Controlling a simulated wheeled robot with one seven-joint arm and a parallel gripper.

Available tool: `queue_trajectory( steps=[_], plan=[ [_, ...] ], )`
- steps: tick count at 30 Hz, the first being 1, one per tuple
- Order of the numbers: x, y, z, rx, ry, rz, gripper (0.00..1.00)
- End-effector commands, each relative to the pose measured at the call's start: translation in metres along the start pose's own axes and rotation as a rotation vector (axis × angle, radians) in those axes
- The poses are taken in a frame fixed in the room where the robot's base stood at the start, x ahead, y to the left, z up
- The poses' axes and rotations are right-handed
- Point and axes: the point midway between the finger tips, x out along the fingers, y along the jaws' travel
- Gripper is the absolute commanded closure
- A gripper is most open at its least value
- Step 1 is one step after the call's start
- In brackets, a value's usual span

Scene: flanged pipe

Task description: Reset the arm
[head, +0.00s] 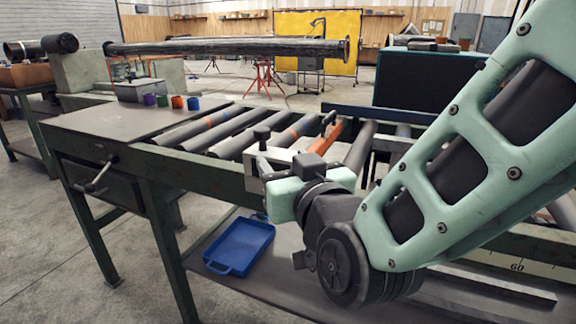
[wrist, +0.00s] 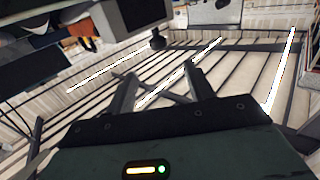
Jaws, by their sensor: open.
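My gripper (wrist: 162,76) is open, with its two dark fingers spread and nothing seen between them in the wrist view. In the head view my pale green arm comes in from the right and bends at a dark joint. The wrist view is steeply tilted and shows mostly a slatted ceiling with bright light strips.
The roller table (head: 105,128) has dark rollers and a flat left end with several small coloured cups. A blue tray (head: 240,247) lies on the lower shelf. A long flanged pipe (head: 230,47) is held up behind. A yellow screen (head: 340,25) stands farther back.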

Motion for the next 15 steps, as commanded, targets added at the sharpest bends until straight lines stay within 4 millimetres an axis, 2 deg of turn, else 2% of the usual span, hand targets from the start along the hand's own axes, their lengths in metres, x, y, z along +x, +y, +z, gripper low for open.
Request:
queue_trajectory(
  steps=[4, 15],
  plan=[
    [-0.0060, -0.0001, -0.0003, 0.000, 0.001, -0.001, 0.47],
    [-0.0061, 0.0005, 0.0034, 0.005, -0.027, -0.010, 0.47]
  ],
)
